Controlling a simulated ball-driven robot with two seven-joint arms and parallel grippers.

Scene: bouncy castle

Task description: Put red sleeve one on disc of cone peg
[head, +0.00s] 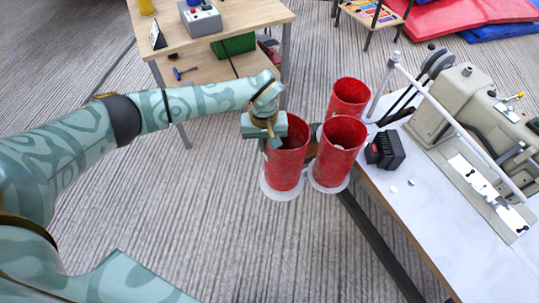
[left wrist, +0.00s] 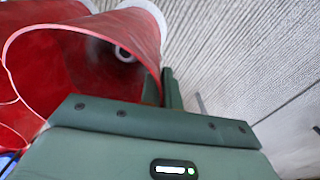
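Three red open-topped sleeves stand close together beside the white table. My left gripper (head: 268,138) is at the rim of the left red sleeve (head: 288,165). In the left wrist view one finger (left wrist: 173,90) is outside that sleeve's wall (left wrist: 130,35) and the other shows dimly through it, so the wall looks pinched. The left sleeve is over a white disc (head: 280,193); whether it rests on it is unclear. A pale ring (left wrist: 123,54) shows inside it. The middle red sleeve (head: 338,160) is over another white disc (head: 328,186). The third sleeve (head: 349,97) is behind. My right gripper is out of view.
The white table (head: 420,210) with a sewing machine (head: 470,110) and a black block (head: 386,150) is close on the right. A wooden table (head: 240,22) with a grey control box (head: 201,20) stands behind. The floor left of the sleeves is clear.

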